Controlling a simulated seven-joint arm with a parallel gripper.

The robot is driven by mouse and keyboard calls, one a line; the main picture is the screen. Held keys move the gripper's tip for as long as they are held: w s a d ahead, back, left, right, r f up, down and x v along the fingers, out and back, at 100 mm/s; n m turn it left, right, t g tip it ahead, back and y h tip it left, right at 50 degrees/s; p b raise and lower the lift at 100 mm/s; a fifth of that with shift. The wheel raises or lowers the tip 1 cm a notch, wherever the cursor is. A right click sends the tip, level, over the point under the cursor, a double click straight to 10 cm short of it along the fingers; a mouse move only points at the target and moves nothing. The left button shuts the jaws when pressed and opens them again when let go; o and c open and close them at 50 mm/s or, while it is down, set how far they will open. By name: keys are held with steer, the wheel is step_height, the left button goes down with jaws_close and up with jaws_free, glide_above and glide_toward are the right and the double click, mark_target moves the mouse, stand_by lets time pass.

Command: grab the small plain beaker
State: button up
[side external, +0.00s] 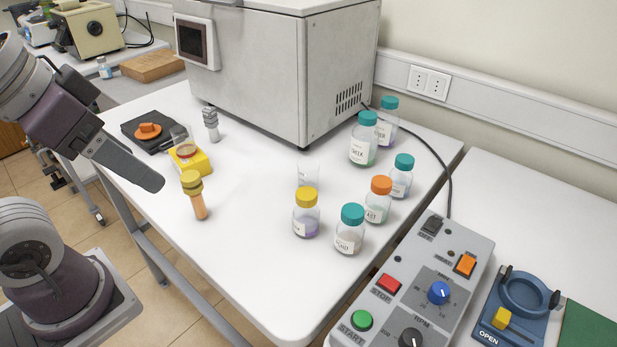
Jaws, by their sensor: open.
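The small plain beaker (308,174) is clear glass and hard to see against the white table (245,265). It stands near the table's middle, just behind the yellow-capped bottle (306,212), in front of the big grey machine. My gripper (128,164) is at the left, raised beside the table's left edge and well apart from the beaker. It is open, and no object shows in it. Its fingertips cannot be made out clearly.
Several capped bottles stand right of the beaker, including a teal-capped one (350,229) and an orange-capped one (378,199). The grey machine (250,70) blocks the back. A yellow-topped tube (195,194) and yellow block (190,161) stand left. The front-left tabletop is clear.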

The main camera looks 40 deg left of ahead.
steer(key=w+d+r+n+g+h, duration=0.1)
steer(key=w+d+r+n+h, duration=0.2)
steer(key=w+n, duration=0.5)
steer(key=w+d+r+n+g+h, duration=0.2)
steer(key=w+n+h, duration=0.25)
steer(key=w, duration=0.45)
steer(key=w+a+f+n+t+h, duration=0.1)
steer(key=w+a+n+t+h, duration=0.1)
steer(key=w+a+n, duration=0.5)
steer(key=w+a+f+n+t+h, duration=0.25)
steer(key=w+n, duration=0.35)
steer(key=w, duration=0.3)
steer(key=m, duration=0.1)
glide_toward(318, 178)
steer(key=shift+w+d+f, duration=0.15)
steer(key=shift+w+d, duration=0.35)
steer(key=shift+d, duration=0.05)
steer(key=shift+w+d+f, duration=0.15)
steer(key=shift+w+d, duration=0.4)
steer(key=shift+y, duration=0.3)
steer(key=x, duration=0.7)
steer(key=shift+d+f, duration=0.1)
steer(key=shift+f, duration=0.25)
steer(key=c, duration=1.5)
